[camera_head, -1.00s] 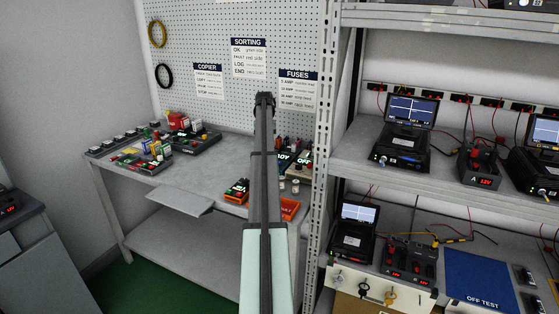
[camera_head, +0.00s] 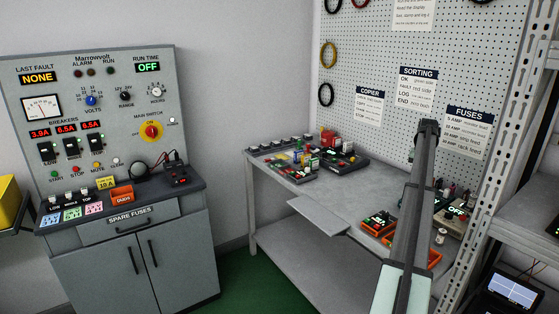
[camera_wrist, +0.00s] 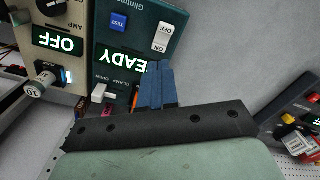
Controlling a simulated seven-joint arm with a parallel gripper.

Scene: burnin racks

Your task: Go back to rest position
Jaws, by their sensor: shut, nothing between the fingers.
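My gripper (camera_head: 429,126) is raised in front of the workbench and the pegboard, at the right of the head view. In the wrist view its fingers (camera_wrist: 157,84) are together, with nothing between them. Past the fingers, the wrist view shows a dark green device (camera_wrist: 140,30) reading "READY" with a white ON switch. Beside it is a beige device (camera_wrist: 62,75) reading "OFF". My arm hides part of the workbench and the devices on it in the head view.
The grey workbench (camera_head: 285,200) holds small parts and orange trays (camera_head: 377,222). A control cabinet (camera_head: 105,70) with a main switch stands at left. A metal shelf post (camera_head: 505,120) rises close to the right of my arm. Green floor shows between cabinet and bench.

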